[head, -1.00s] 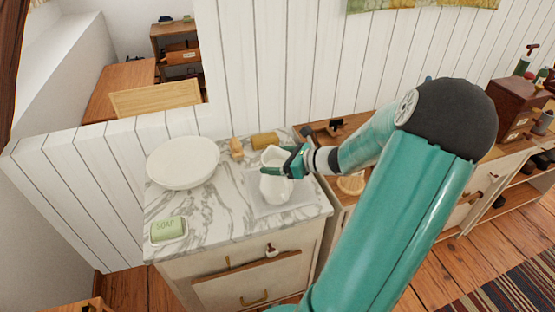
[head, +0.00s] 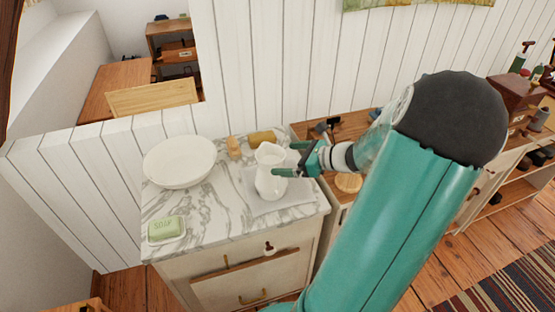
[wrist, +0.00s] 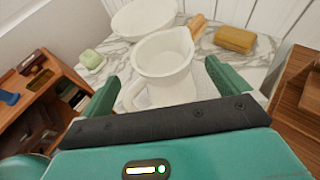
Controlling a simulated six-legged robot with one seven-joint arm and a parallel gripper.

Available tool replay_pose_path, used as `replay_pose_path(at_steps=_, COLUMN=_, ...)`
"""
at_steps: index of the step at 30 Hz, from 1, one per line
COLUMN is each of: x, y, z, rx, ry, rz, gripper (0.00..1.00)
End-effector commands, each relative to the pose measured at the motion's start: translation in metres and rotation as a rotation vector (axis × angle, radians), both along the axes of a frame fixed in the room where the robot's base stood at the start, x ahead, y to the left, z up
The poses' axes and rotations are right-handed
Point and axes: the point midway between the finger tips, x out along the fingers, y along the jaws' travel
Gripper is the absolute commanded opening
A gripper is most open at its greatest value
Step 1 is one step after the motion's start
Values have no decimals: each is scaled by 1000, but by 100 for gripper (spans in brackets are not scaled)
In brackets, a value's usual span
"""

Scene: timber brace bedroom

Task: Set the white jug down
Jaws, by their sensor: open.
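The white jug (head: 270,176) stands upright on a pale grey cloth or mat (head: 286,200) on the marble top of the washstand. It also shows in the wrist view (wrist: 165,68), ahead of my fingers. My gripper (head: 290,162) is at the jug's right side in the head view, its fingers spread apart. In the wrist view my gripper (wrist: 162,88) has one green finger on each side, with gaps between them and the jug. The jug's underside is hidden.
A white basin (head: 180,160) stands left of the jug and a green soap (head: 166,228) lies at the front left. A wooden brush (head: 234,147) and a tan sponge-like block (head: 262,138) lie behind. Bare marble (head: 208,210) lies between soap and mat.

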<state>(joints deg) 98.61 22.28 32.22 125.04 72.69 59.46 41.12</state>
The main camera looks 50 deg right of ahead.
Motion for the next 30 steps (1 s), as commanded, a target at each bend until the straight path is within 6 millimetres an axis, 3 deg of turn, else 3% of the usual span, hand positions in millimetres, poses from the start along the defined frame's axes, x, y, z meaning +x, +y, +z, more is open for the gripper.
replay_pose_path(at_steps=6, x=-41, y=-12, z=18, rx=-3, ry=0, rz=-1, gripper=100)
replay_pose_path(at_steps=12, x=-59, y=-17, z=26, rx=0, ry=-1, rz=1, gripper=100)
replay_pose_path(at_steps=25, x=-60, y=-16, z=27, rx=-3, ry=1, rz=5, gripper=100)
replay_pose_path(at_steps=30, x=-43, y=9, z=29, rx=-72, ry=39, rz=104, gripper=100)
